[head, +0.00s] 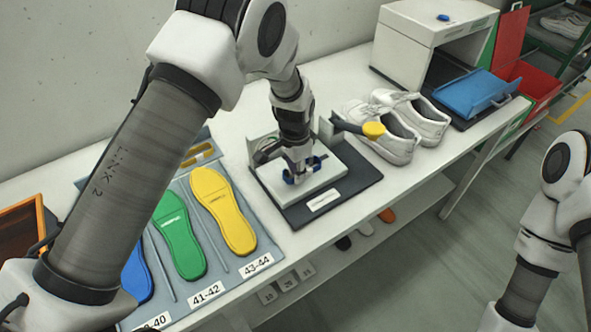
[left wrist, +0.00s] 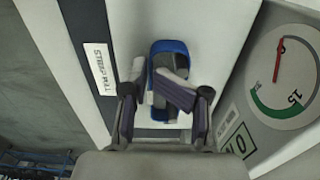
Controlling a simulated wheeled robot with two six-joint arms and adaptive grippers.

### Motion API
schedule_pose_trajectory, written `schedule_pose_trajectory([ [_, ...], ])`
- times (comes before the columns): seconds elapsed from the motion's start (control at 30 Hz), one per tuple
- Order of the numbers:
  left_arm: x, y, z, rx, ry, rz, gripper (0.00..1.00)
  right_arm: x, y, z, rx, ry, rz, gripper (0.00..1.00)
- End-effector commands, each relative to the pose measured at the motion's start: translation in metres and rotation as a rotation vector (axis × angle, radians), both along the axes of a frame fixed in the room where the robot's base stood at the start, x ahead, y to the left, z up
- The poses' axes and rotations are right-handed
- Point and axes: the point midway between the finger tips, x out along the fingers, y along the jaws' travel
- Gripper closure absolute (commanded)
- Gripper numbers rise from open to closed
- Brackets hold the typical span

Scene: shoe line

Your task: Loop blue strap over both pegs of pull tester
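The pull tester is a pale block on a dark base (head: 365,181) on the bench, with a label on its front. The blue strap (head: 321,159) is a loop lying at the top of the block, and it also shows in the left wrist view (left wrist: 168,46). Grey shapes show inside the loop, partly behind the fingers, so I cannot tell whether it is around both pegs. My left gripper (head: 300,177) points down over the strap. Its fingers (left wrist: 156,83) are apart, one beside the loop and one across it. My right gripper is outside the view.
Yellow (head: 223,210) and green (head: 180,236) insoles lie on a mat at the left. A round dial (left wrist: 284,75) stands close by the left gripper. A blue tray (head: 474,92) lies at the right.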

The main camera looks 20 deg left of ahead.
Motion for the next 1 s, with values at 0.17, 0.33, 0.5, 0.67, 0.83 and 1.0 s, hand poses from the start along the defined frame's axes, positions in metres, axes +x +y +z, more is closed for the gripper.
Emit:
schedule_pose_trajectory([
  [0.17,0.001,0.0,0.003,0.0,-0.003,0.0,0.65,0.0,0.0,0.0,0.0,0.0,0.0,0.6],
  [0.33,0.001,0.0,0.027,0.001,-0.004,0.0,0.65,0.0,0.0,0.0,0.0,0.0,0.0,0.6],
  [0.5,0.0,-0.001,0.06,0.001,-0.005,0.0,0.65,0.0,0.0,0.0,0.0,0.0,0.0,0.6],
  [0.67,-0.001,-0.001,0.078,0.001,-0.002,0.0,0.65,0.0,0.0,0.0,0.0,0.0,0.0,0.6],
  [0.83,-0.001,-0.001,0.081,0.002,-0.001,0.0,0.65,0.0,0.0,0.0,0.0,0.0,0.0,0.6],
  [1.0,-0.001,-0.001,0.081,0.002,-0.001,0.0,0.65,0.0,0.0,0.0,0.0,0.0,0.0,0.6],
])
